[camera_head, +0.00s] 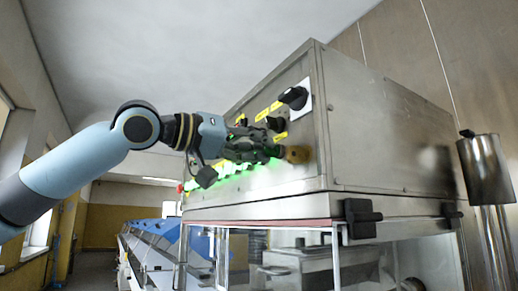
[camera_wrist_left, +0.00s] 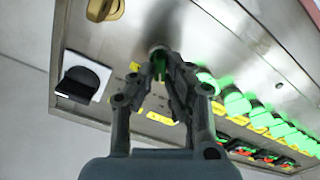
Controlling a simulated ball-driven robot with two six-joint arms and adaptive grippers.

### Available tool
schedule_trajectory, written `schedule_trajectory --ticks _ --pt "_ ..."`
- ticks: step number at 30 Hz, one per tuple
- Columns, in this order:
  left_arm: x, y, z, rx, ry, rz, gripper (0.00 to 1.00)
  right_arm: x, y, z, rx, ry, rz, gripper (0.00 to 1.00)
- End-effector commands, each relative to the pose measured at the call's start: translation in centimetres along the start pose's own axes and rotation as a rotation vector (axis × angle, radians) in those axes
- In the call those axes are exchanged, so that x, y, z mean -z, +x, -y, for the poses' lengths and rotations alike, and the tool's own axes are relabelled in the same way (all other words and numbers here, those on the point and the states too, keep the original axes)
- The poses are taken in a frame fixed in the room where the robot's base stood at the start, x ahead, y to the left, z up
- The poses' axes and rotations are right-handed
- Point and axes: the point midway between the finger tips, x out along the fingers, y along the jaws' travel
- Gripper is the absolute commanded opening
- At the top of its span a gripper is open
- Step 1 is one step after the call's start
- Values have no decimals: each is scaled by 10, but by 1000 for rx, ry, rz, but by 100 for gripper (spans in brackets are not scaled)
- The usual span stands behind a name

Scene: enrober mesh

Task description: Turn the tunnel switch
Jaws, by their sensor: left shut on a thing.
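The steel machine cabinet (camera_head: 375,130) has a sloping control panel with several knobs and yellow labels. My left gripper (camera_head: 272,140) is up against this panel. In the left wrist view the left gripper (camera_wrist_left: 162,66) is shut on a small switch (camera_wrist_left: 158,50) that is mostly hidden between its fingers. I cannot read the labels, so I cannot tell by name that this is the tunnel switch. A black knob on a white plate (camera_head: 293,97) stands beside it and also shows in the wrist view (camera_wrist_left: 80,85). My right gripper is not in view.
A brass knob (camera_head: 297,154) sits close to the fingers. A row of green-lit buttons (camera_wrist_left: 238,103) runs along the panel beside the gripper. Black latches (camera_head: 361,218) stick out below the cabinet. A steel cylinder (camera_head: 486,168) stands at the right.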

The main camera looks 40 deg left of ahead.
Motion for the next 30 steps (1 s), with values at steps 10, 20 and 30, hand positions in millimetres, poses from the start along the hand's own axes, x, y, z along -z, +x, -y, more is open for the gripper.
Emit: schedule_trajectory --ticks 10,20,30 --pt "2 0 0 0 -43 -3 0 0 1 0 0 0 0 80" --pt "2 0 0 0 -43 -4 19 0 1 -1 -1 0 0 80" --pt "1 0 0 0 -42 -1 35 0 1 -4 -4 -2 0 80"
